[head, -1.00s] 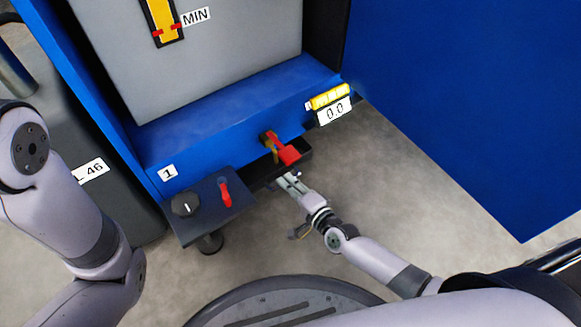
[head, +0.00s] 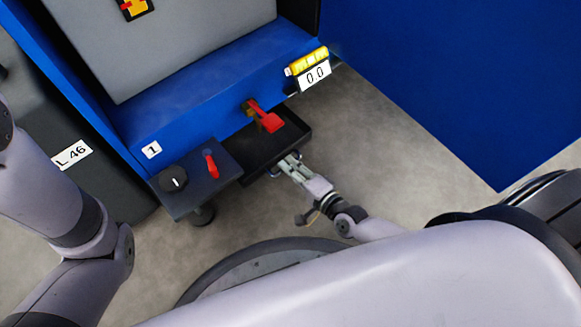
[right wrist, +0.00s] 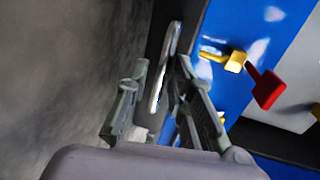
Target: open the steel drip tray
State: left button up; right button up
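The steel drip tray (head: 259,150) is a dark, shallow tray below the red-handled valve (head: 265,118) at the front of the blue machine. It stands pulled out from the machine, and its inside shows from above. My right gripper (head: 287,164) is at its front edge. My left gripper is out of view; only part of my left arm shows.
A dark side shelf (head: 190,187) with a black knob and a red lever (head: 210,164) sits just left of the tray. A yellow device with a 0.0 label (head: 315,75) is to the right. Grey floor (head: 380,135) is free in front and right.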

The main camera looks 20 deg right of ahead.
jog(key=shift+o, duration=0.5)
jog(key=v, duration=0.7)
jog(key=shift+s, duration=0.2)
